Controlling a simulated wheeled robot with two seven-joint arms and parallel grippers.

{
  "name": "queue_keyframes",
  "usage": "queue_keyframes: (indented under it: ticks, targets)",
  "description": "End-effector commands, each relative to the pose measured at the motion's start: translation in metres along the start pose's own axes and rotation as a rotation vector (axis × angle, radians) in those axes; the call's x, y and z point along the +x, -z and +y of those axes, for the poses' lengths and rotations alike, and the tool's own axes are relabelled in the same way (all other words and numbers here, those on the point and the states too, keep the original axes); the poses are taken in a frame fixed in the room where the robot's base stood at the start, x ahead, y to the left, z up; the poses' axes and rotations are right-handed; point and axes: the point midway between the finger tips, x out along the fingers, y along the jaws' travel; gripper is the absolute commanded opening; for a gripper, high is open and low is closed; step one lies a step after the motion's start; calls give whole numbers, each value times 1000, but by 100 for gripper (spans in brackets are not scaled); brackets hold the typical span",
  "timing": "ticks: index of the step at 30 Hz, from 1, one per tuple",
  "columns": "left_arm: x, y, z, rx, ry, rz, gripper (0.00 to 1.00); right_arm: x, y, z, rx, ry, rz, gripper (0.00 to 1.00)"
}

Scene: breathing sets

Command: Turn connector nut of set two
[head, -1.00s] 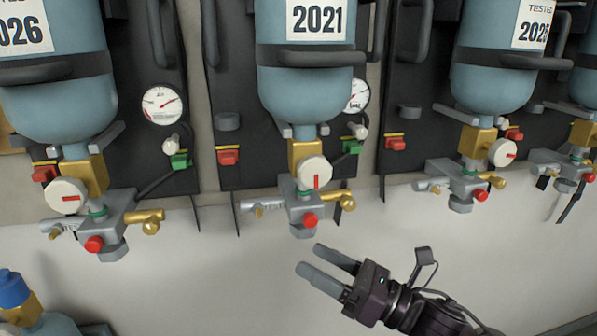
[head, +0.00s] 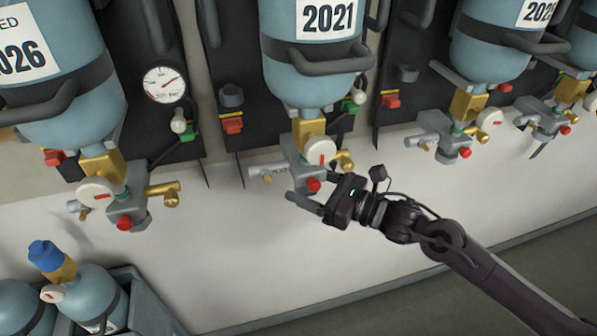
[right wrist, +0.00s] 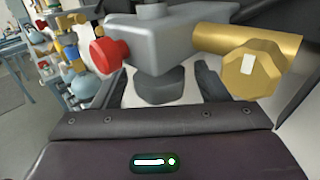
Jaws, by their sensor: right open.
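The middle breathing set, labelled 2021 (head: 328,20), hangs on the wall, second from the left of the large cylinders. Its grey valve block (right wrist: 165,42) has a red knob (right wrist: 108,54) and a brass side fitting (right wrist: 252,68). A dark grey connector nut (right wrist: 158,85) points down from the block. My right gripper (head: 302,190) is open just below this block. In the right wrist view its fingers stand on either side of the nut; I cannot tell whether they touch it. In the head view the gripper largely hides the nut. My left gripper is not in view.
Similar sets hang left, with a valve block (head: 128,208), and right, with a valve block (head: 445,135). A pressure gauge (head: 165,85) is at the left set. A crate (head: 150,305) with smaller cylinders (head: 95,295) stands at lower left. The white wall below is clear.

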Motion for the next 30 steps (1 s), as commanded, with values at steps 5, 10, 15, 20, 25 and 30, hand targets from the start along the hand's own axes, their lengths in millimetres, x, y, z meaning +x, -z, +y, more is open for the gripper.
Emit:
queue_keyframes:
  ticks: [5,10,15,20,25,30]
  targets:
    - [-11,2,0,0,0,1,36,19,-2,0,1,1,-2,68]
    - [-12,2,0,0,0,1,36,24,0,0,1,0,0,68]
    - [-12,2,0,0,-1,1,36,24,0,0,1,1,0,68]
    - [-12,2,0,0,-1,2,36,24,0,0,1,1,0,49]
    - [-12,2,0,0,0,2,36,24,0,0,1,1,0,27]
    - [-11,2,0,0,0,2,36,24,1,0,1,5,0,23]
